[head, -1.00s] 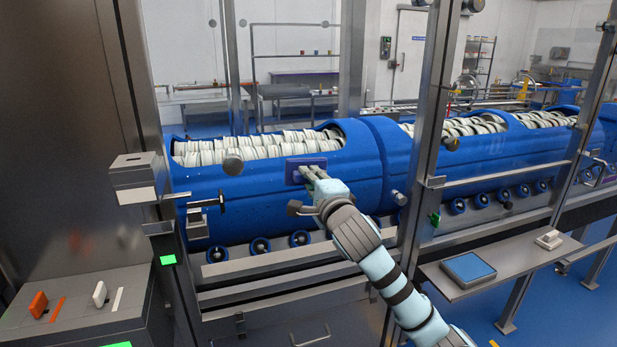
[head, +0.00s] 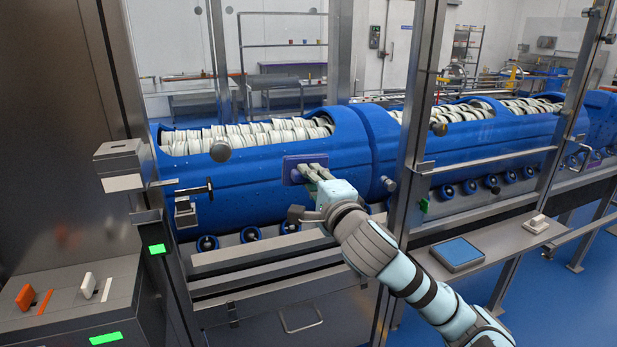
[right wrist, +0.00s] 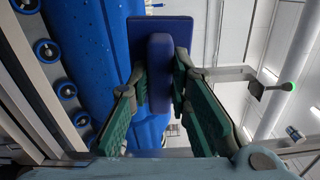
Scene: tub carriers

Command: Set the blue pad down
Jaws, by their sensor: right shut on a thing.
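The blue pad (head: 297,169) is a flat, purplish-blue plate with a thick grip on its back. My right gripper (head: 314,173) is shut on that grip and holds the pad upright in front of the blue tub carrier (head: 265,180). In the right wrist view the pad (right wrist: 160,30) shows beyond the green fingers (right wrist: 158,95), with its grip between them. I cannot tell whether the pad touches the carrier. My left gripper is not in view.
A metal shelf (head: 500,242) at the right bears a grey-rimmed tray with a blue top (head: 457,253) and a small white block (head: 536,223). Steel posts (head: 415,130) frame the opening. A console with orange and white switches (head: 75,300) stands at the lower left.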

